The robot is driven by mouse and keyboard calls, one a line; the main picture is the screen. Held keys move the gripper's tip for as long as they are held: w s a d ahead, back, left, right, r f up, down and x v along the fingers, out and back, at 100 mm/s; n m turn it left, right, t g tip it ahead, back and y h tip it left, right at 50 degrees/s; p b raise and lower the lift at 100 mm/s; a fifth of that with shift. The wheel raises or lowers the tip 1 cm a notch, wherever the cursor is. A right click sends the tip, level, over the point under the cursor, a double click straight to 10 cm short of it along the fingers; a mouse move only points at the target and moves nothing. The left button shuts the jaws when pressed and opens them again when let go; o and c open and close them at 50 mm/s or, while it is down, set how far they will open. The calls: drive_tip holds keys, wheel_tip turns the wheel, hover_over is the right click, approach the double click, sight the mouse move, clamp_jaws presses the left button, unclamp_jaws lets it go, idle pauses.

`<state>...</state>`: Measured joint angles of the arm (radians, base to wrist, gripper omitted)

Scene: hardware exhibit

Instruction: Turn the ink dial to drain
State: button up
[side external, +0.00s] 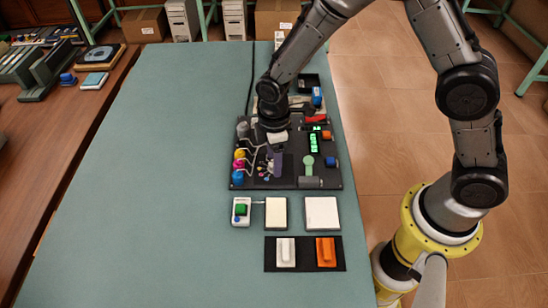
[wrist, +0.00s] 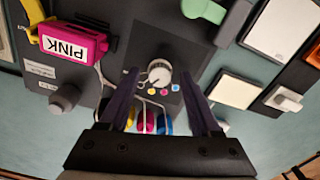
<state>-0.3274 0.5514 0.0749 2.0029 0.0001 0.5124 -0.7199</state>
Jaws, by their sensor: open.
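The ink dial (wrist: 158,74) is a round light-grey knob on a dark panel in the wrist view. Yellow, pink and blue dots lie beside it, with a small white mark at its lower left. I cannot read a drain label. My gripper (wrist: 160,82) is open, with one dark finger on each side of the dial; I cannot tell whether either touches it. In the side view my gripper (side external: 275,154) points down over the left part of the black exhibit board (side external: 325,178), and hides the dial there.
A pink cartridge (wrist: 76,42) labelled PINK and a grey knob (wrist: 64,96) stand left of the dial. Yellow, pink and blue containers (side external: 239,166) line the board's left edge. A green lever (side external: 309,164) is to the right. The table's left side (side external: 140,190) is clear.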

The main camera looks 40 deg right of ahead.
clamp_jaws()
idle(0.4)
drive_tip(key=shift+m, duration=3)
unclamp_jaws()
